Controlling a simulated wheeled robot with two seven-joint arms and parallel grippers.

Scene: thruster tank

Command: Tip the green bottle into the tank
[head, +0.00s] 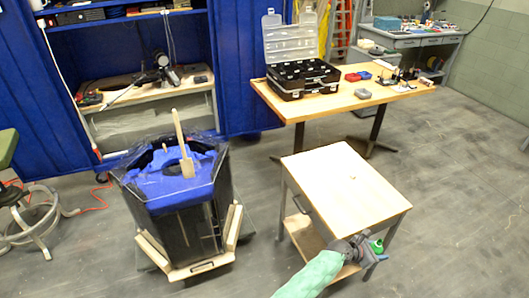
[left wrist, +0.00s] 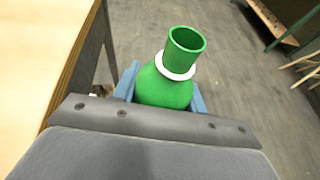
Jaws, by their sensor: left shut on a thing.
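The green bottle (head: 377,246) is by the front right corner of the small wooden-topped table (head: 345,185). In the left wrist view the bottle (left wrist: 168,88) shows its open neck and a white ring below the neck. My left gripper (head: 364,249) is shut on the bottle, with a blue finger on each side of its body. The tank (head: 180,235) is a dark, many-sided vessel with a blue top (head: 165,190), left of the small table and apart from the bottle. A pale paddle-like stick (head: 183,145) stands up from its top. My right gripper is out of view.
The small table's top is nearly bare and its edge is close beside my left gripper. A workbench (head: 345,100) behind holds an open black case (head: 300,75) and small boxes. A stool (head: 25,210) stands at left. Grey floor lies clear between tank and table.

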